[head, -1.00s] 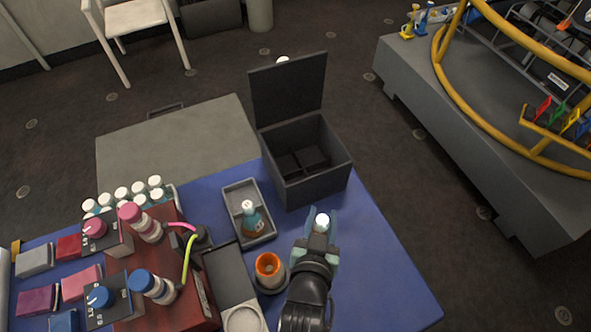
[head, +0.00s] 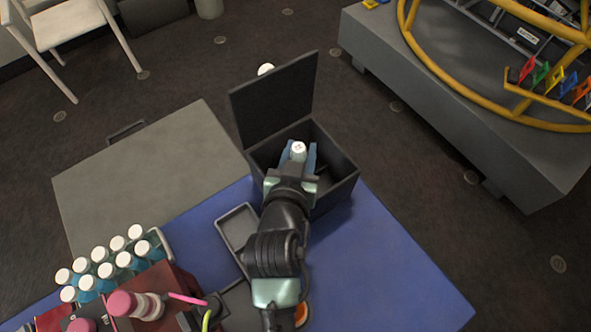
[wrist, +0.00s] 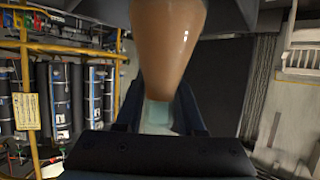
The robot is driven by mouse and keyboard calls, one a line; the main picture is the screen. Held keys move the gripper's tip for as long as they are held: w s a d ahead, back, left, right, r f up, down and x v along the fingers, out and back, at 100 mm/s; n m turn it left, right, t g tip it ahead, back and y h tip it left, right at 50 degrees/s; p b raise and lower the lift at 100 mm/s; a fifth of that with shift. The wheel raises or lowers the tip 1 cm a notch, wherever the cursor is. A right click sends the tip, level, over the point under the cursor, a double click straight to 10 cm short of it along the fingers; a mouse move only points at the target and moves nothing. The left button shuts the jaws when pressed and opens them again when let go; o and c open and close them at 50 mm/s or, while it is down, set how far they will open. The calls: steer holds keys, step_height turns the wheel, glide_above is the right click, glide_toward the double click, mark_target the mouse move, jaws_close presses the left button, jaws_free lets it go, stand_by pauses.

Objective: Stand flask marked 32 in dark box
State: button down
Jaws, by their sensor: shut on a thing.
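My gripper (head: 298,160) is shut on a flask with a white cap (head: 298,149), over the open dark box. In the wrist view the flask (wrist: 168,45) shows an orange-brown body above a pale teal part between the fingers (wrist: 160,120). No number can be read on the flask side; a small mark on its cap is too small to read. The dark box (head: 345,185) stands at the back of the blue table, its lid (head: 272,100) raised. My gripper and the flask hide much of its inside, so I cannot tell how deep the flask is.
A grey tray (head: 226,219) lies left of my arm, partly hidden. Several white-capped bottles (head: 110,262) stand in a rack at left. A white cap (head: 265,69) shows behind the lid. The blue table (head: 400,265) is clear at right.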

step_height(320, 180, down, 3)
steer(key=shift+s+d, duration=0.1)
steer(key=shift+s, duration=0.05)
steer(key=shift+f+b, duration=0.5)
steer(key=shift+f, duration=1.65)
steer(key=shift+f+b, duration=0.6)
steer(key=shift+f, duration=0.05)
steer(key=c, duration=0.5)
jaws_free()
